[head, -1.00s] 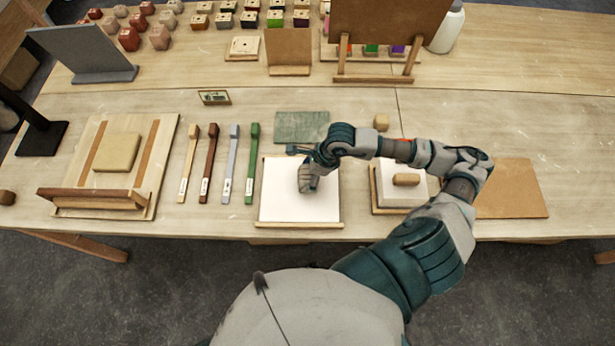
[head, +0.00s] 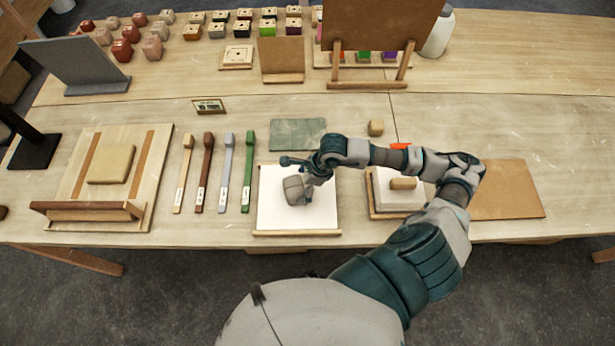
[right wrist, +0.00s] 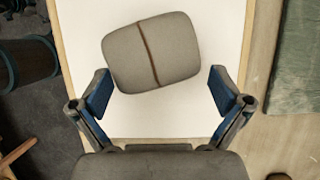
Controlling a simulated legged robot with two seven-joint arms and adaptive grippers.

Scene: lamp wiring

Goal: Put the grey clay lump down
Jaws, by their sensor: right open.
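The grey clay lump (right wrist: 152,52), a rounded block with a dark line across it, rests on a white board (right wrist: 75,20) in the right wrist view. In the head view the lump (head: 296,190) is on the same white board (head: 318,212). My right gripper (right wrist: 158,82) is open, with one blue-padded finger on each side. The lump is mostly past the fingertips, with gaps showing at both sides. In the head view my right gripper (head: 305,172) is just over the lump and partly hides it. My left gripper is not in view.
Coloured sticks (head: 248,175) lie left of the white board, and a green mat (head: 297,135) lies behind it. A white block with a wooden handle (head: 403,184) stands to the right. A wooden board with a tan slab (head: 111,165) lies far left.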

